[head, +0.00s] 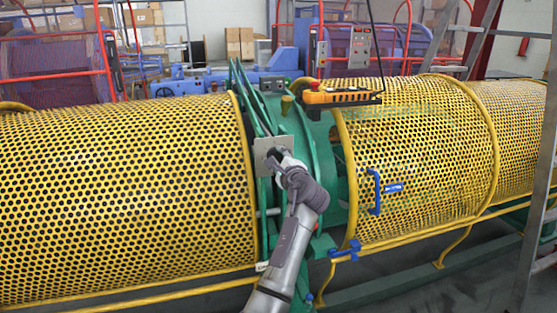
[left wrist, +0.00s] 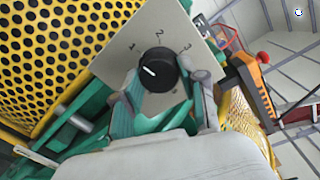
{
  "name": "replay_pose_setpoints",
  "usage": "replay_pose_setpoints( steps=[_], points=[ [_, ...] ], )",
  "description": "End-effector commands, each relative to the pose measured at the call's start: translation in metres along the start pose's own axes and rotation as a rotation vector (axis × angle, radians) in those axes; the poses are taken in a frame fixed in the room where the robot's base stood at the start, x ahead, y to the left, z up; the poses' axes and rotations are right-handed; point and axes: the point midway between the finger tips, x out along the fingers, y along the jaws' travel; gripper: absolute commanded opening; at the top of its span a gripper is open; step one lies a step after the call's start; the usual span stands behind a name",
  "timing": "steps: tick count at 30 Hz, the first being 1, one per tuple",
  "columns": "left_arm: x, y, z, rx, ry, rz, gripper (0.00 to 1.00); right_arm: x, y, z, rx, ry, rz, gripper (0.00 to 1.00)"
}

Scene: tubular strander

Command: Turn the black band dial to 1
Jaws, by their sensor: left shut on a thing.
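A further mark low on the plate is too small to read. My left gripper (left wrist: 162,88) is shut on the dial, one finger at each side of it. In the head view my left gripper (head: 284,160) reaches the plate (head: 267,151) and mostly hides the dial. My right gripper is out of view.
Yellow perforated guards (head: 120,190) flank the green machine frame (head: 325,130). An orange and black pendant box (head: 340,97) hangs close to the right of the plate. A blue handle (head: 375,190) sits on the right guard. A metal ladder (head: 535,160) stands at the far right.

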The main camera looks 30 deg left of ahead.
Motion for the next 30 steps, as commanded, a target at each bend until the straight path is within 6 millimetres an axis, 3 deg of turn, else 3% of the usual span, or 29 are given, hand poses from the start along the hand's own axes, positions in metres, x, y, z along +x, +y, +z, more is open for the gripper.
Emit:
replay_pose_setpoints(
  steps=[6, 7, 11, 23, 30],
  points=[
    [0.0, 0.0, 0.0, 0.0, 0.0, -0.001, 0.07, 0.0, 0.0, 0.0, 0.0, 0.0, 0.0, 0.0],
    [0.0, 0.0, 0.0, 0.0, 0.0, -0.001, 0.47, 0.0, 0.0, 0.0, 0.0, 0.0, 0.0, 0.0],
    [0.0, 0.0, 0.0, 0.0, 0.0, 0.0, 0.67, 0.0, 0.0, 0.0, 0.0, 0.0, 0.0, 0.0],
    [-0.007, 0.0, -0.001, 0.0, 0.001, -0.001, 0.67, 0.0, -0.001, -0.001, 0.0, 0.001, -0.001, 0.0],
    [-0.052, 0.0, -0.001, -0.002, 0.003, -0.001, 0.67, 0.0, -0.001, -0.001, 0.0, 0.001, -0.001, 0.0]
  ],
)
